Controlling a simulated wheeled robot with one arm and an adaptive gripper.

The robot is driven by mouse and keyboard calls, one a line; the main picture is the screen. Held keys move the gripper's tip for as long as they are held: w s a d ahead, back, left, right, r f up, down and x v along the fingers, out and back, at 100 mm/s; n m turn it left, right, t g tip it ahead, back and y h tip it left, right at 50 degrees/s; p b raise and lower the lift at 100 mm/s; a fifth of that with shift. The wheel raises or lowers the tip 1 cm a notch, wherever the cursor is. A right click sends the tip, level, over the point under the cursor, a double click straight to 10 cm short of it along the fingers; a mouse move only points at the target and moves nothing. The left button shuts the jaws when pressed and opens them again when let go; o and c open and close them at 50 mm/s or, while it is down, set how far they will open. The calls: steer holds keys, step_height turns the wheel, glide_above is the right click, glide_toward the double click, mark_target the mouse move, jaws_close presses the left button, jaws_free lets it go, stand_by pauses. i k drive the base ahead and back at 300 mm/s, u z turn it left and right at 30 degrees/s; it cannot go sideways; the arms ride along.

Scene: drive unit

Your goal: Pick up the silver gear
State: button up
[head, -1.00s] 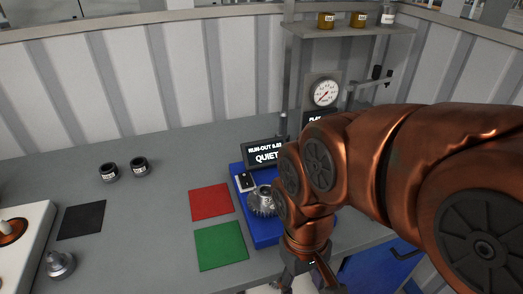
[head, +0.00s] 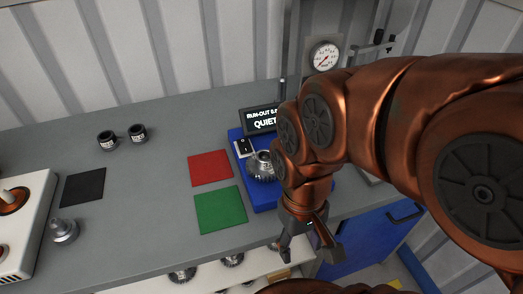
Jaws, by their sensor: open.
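A silver gear (head: 261,168) with a raised hub sits on the blue test stand (head: 265,195) in the head view. My arm partly hides its right side. My gripper (head: 311,257) is open and empty, pointing down beyond the bench's front edge, below and to the right of that gear. Other silver gears, (head: 182,275) and (head: 232,260), lie on a pale shelf below the bench top. A smaller silver part (head: 63,230) stands on the bench at the left. I cannot tell which one the task means.
A red square (head: 210,168) and a green square (head: 220,210) lie left of the stand, and a black square (head: 83,186) farther left. A white control box (head: 25,225) is at the left edge. A blue cabinet (head: 370,240) is at right.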

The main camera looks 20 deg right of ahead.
mark_target(257, 168)
steer(key=z, duration=0.35)
steer(key=k, duration=1.25)
steer(key=u, duration=0.95)
steer(key=i, duration=1.1)
steer(key=z, duration=0.1)
